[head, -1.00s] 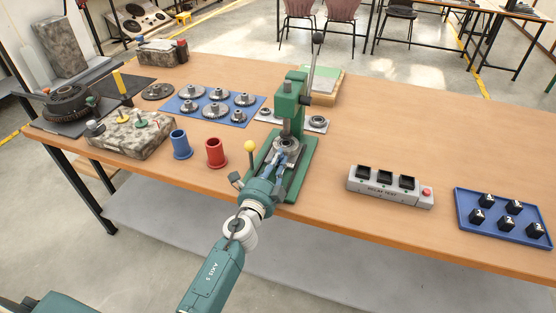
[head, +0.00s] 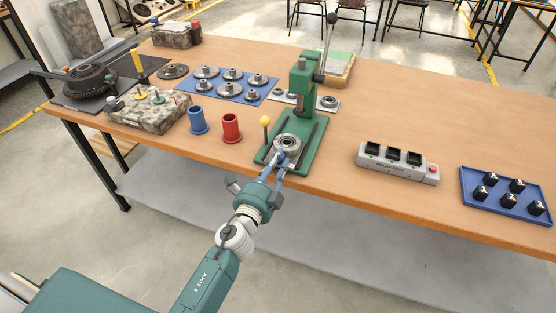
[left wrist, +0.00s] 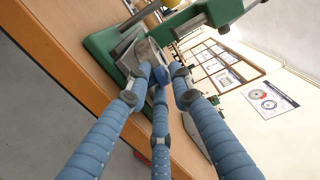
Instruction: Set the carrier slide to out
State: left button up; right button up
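The green press (head: 303,85) stands at the table's front edge. Its carrier slide (head: 289,145), a round grey metal piece, sits at the front of the green base, forward of the press head, between two dark rails. My left gripper (head: 280,160) is at the front of the carrier. In the left wrist view its fingertips (left wrist: 165,75) close together at the front of the grey carrier (left wrist: 146,52); they partly hide what they grip. My right gripper is not in view.
A yellow ball knob (head: 265,121) stands left of the carrier. Red (head: 232,128) and blue (head: 198,121) cups are further left. A relay test box (head: 397,161) and a blue tray (head: 505,214) lie right. The table between press and box is clear.

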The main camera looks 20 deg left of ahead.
pick_arm(q)
jog(key=shift+s+r, duration=0.1)
jog(key=shift+s, duration=0.35)
jog(key=s, duration=1.1)
jog(key=shift+s+a, duration=0.2)
jog(key=shift+a, duration=0.05)
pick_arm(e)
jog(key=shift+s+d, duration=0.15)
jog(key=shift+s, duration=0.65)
